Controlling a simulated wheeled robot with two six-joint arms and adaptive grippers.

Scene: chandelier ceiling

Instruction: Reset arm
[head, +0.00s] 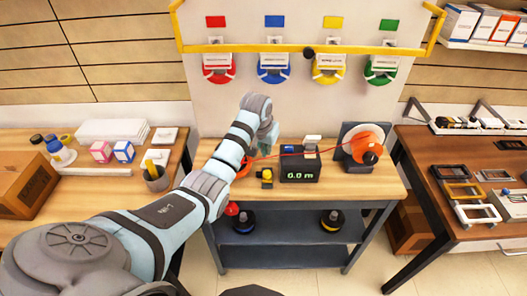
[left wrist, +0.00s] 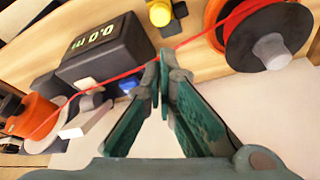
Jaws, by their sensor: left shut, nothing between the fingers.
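My left arm reaches over the middle workbench in the head view. Its left gripper (head: 268,145) hangs above the bench's left part and is mostly hidden by the wrist. In the left wrist view the left gripper's (left wrist: 163,62) green fingers are closed together at the tips, with nothing held. A red filament (left wrist: 115,80) runs past the fingertips; whether it touches them cannot be told. It links an orange spool (head: 366,146) on the right with a spool (left wrist: 268,38) partly hidden behind my arm in the head view. My right gripper is not in view.
A black meter (head: 300,172) reading 0.0 m and a yellow button (head: 266,176) stand on the bench (head: 385,184). Spools sit on the shelf below. Side tables hold boxes at left and frames at right.

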